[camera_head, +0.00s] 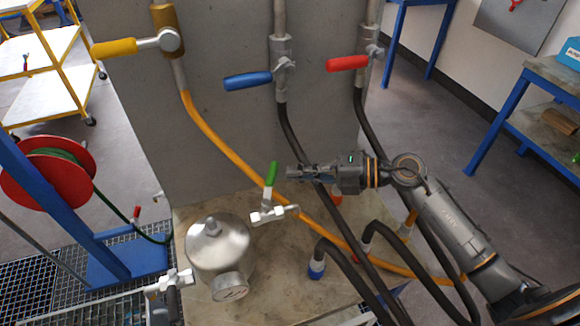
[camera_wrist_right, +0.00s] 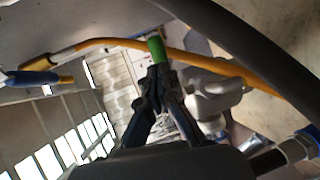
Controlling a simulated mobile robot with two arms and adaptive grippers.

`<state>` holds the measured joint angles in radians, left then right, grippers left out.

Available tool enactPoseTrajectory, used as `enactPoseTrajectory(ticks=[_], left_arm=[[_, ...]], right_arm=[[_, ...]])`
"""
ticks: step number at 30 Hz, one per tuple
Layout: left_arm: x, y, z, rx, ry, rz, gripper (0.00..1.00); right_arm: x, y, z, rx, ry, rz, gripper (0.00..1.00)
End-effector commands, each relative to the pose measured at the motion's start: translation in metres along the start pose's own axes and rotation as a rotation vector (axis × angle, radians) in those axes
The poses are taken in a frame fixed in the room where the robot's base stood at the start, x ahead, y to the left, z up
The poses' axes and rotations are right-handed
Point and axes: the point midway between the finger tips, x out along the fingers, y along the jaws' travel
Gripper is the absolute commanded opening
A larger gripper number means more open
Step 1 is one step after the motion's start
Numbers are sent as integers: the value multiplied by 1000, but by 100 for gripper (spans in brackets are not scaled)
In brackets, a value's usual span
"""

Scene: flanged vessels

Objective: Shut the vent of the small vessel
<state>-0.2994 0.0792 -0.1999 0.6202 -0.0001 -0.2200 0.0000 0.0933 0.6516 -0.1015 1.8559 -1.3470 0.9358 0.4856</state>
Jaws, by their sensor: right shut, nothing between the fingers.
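The small steel vessel (camera_head: 217,240) has a domed lid and stands on the worktop, with a round gauge (camera_head: 230,287) on its front. To its right is a metal valve (camera_head: 268,215) with a green lever handle (camera_head: 272,174) pointing up. My right gripper (camera_head: 289,172) is shut and empty, its fingertips just right of the green handle. In the right wrist view the closed fingertips (camera_wrist_right: 160,74) lie close below the green handle (camera_wrist_right: 157,48); I cannot tell whether they touch. My left gripper is not in view.
A yellow hose (camera_head: 215,134) and dark hoses (camera_head: 298,142) run down past my right gripper. Yellow (camera_head: 115,47), blue (camera_head: 247,81) and red (camera_head: 347,63) valve handles are on the pipes behind. A red hose reel (camera_head: 48,178) stands left.

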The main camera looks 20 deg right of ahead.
Motion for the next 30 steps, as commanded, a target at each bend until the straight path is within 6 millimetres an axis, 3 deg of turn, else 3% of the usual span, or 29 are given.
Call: enactPoseTrajectory(ticks=[6,19,30], left_arm=[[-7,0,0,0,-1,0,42],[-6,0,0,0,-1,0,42],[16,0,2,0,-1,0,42]], right_arm=[[19,1,0,0,0,1,0],[21,0,0,-1,3,0,0],[30,-2,6,-26,116,-1,0]])
